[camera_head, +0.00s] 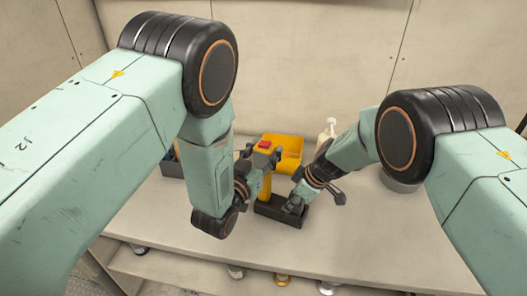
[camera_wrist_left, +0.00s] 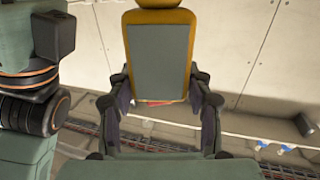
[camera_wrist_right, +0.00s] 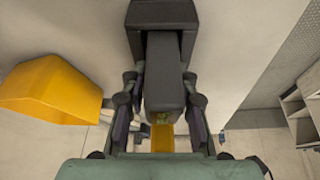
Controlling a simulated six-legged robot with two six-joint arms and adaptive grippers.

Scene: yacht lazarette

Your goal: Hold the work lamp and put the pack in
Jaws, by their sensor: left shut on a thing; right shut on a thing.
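The yellow work lamp with a red part on top (camera_head: 265,147) stands upright over the bench. My left gripper (camera_head: 260,172) is shut on it. In the left wrist view the lamp's yellow-rimmed body with a grey panel (camera_wrist_left: 159,55) sits between the fingers. My right gripper (camera_head: 295,204) is shut on the dark grey pack (camera_wrist_right: 163,85), whose sides touch both fingers in the right wrist view. The lamp's pack opening is not clearly visible.
A white bottle (camera_head: 327,135) is behind my right arm. A grey round thing (camera_head: 401,184) stands at right. The front bench (camera_head: 210,250) is clear.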

